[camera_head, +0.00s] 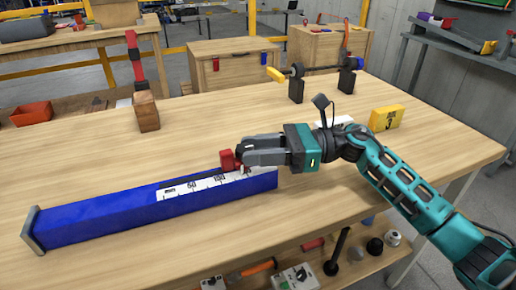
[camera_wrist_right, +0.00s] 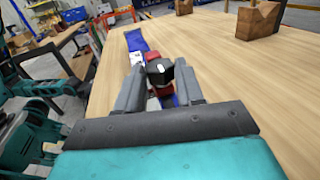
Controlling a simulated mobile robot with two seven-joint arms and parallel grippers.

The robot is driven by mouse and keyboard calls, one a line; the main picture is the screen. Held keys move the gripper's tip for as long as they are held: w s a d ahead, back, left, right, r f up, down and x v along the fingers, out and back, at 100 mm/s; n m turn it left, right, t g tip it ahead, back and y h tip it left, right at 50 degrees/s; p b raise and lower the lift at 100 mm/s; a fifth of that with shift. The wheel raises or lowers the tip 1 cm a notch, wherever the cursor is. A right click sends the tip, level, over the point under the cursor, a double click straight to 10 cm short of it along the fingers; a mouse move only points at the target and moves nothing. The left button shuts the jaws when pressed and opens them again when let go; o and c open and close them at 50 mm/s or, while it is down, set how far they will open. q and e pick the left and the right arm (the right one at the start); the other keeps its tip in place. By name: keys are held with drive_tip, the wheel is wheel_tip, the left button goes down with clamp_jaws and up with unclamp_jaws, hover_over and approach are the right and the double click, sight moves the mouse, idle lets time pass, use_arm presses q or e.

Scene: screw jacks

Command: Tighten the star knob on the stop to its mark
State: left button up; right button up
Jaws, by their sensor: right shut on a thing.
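The blue beam (camera_head: 150,207) lies along the table with a white printed scale (camera_head: 200,184) on its top. The red stop (camera_head: 228,160) sits on the beam near its right end. My right gripper (camera_head: 250,150) reaches in from the right, just beside the stop. In the right wrist view, a black star knob (camera_wrist_right: 160,70) with a white mark on top sits between its two grey fingers, which are shut on it. Red parts of the stop show around the knob. The mark for the knob cannot be made out. My left gripper is not in view.
A wooden block with a red upright (camera_head: 146,110) stands behind the beam. A red bin (camera_head: 31,113) is at the left. A yellow block (camera_head: 386,118) and a rod on black stands (camera_head: 296,88) are at the back right.

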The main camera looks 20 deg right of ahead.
drive_tip(key=c, duration=0.4)
drive_tip(key=shift+o, duration=0.2)
drive_tip(key=shift+s+m+t, duration=0.15)
drive_tip(key=shift+m+t, duration=0.15)
drive_tip(key=shift+t, duration=0.2)
drive_tip(key=t, duration=0.1)
drive_tip(key=m+t+h+p, duration=0.1)
drive_tip(key=m+t+p, duration=0.1)
drive_tip(key=shift+s+a+r+h, duration=0.15)
drive_tip(key=shift+s+h, duration=0.1)
drive_tip(key=shift+h, duration=0.15)
drive_tip(key=m+t+h+p, duration=0.1)
drive_tip(key=m+t+p, duration=0.1)
drive_tip(key=shift+s+a+t+p, duration=0.1)
drive_tip(key=shift+s+t+p, duration=0.05)
drive_tip(key=shift+t+p, duration=0.25)
drive_tip(key=shift+s+a+m+t+h+p, duration=0.1)
drive_tip(key=shift+m+t+h+p, duration=0.8)
drive_tip(key=shift+t+h+p, duration=0.1)
drive_tip(key=o, duration=1.1)
drive_tip(key=shift+c, duration=0.2)
